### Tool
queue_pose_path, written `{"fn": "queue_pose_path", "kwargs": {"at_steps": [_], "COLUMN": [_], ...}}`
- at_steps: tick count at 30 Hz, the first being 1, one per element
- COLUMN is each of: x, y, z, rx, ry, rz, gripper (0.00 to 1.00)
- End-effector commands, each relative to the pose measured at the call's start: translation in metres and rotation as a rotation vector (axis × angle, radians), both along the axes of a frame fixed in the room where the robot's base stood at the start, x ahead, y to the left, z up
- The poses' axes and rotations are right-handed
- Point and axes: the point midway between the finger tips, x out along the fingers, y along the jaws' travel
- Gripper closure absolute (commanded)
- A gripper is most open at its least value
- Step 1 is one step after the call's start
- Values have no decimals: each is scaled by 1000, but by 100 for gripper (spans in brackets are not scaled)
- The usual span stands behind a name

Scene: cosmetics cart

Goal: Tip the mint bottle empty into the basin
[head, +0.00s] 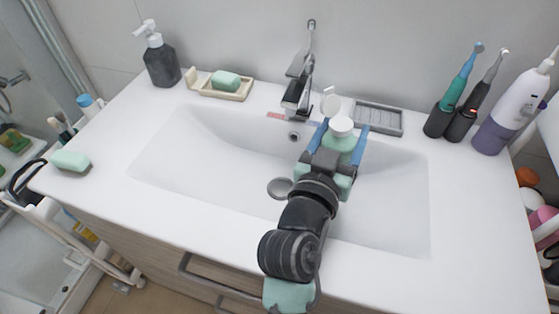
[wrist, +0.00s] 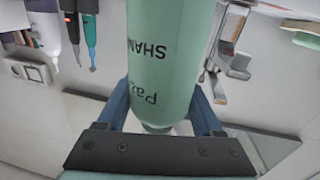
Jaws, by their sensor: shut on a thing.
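The mint bottle (head: 341,143) has a white top and is held upright or nearly so, top up, above the back right part of the white basin (head: 200,155). A white round piece, perhaps its opened lid, shows just behind the top. My gripper (head: 343,130) is shut on the bottle, with a blue finger on each side. In the wrist view, which is upside down, the bottle (wrist: 168,60) with dark lettering fills the middle between the fingers (wrist: 160,115). Its contents are not visible. The basin floor looks empty around a round drain (head: 280,187).
The faucet (head: 300,85) stands behind the basin, left of the bottle. A grey slatted tray (head: 378,119) lies close behind it on the right. Electric toothbrushes (head: 457,95) and a purple-white device (head: 510,110) stand at right. A soap dish (head: 222,90) and dark dispenser (head: 161,62) stand at back left.

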Motion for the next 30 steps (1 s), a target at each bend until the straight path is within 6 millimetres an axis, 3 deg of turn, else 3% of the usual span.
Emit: {"fn": "queue_pose_path", "kwargs": {"at_steps": [20, 30], "x": [13, 18], "y": [24, 33], "z": [-6, -26], "rx": [-370, -563], "ry": [205, 313], "rz": [2, 0], "gripper": [90, 90]}}
